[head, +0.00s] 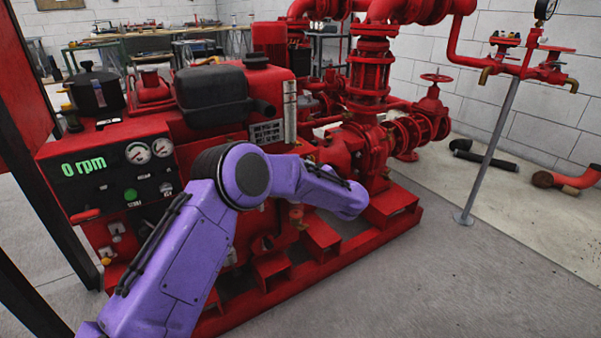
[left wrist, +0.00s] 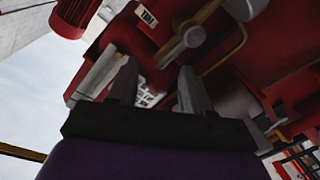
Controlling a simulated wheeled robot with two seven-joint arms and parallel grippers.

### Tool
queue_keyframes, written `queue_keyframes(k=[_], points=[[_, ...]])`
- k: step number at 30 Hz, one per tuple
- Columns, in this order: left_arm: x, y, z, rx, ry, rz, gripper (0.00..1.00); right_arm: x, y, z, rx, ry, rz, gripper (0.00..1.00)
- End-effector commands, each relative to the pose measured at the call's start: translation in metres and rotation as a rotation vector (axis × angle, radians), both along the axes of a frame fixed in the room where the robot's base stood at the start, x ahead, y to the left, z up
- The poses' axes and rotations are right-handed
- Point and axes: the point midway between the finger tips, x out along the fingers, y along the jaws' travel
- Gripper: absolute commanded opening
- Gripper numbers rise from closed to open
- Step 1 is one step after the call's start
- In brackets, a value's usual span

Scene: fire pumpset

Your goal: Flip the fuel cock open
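My left arm reaches in front of the red pumpset (head: 140,140) in the head view, and its gripper is hidden behind the arm there. In the left wrist view my left gripper (left wrist: 157,78) has its two grey fingers apart, with nothing visibly held between them. Beyond the fingertips, a grey round fitting with a bar-like part (left wrist: 192,37) sits beside a thin brass-coloured pipe (left wrist: 240,40). It may be the fuel cock, but the dim view does not settle this. I cannot tell its position. I see no contact with the fingers. My right gripper is in neither view.
A control panel (head: 110,170) reading 0 rpm is at the left of the pumpset. A black tank (head: 212,95) sits on top. Red pipes and valves rise behind. A grey stand (head: 490,150) and open floor (head: 470,270) are at the right.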

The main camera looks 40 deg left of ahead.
Motion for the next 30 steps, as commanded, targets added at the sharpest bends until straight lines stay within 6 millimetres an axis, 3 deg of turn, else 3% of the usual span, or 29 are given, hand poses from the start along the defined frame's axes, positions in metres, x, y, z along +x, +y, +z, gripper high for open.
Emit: queue_keyframes(k=[5, 12, 18, 30], points=[[-0.002, -0.009, 0.004, 0.002, -0.001, -0.002, 0.50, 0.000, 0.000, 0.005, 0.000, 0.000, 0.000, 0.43], [-0.019, -0.062, 0.010, 0.003, 0.001, -0.004, 0.50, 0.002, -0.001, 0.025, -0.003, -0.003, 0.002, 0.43], [-0.029, -0.094, 0.009, 0.001, 0.001, -0.001, 0.50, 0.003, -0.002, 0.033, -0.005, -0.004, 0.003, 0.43], [-0.032, -0.100, 0.007, 0.000, 0.000, 0.000, 0.50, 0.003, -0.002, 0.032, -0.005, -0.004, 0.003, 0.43]])
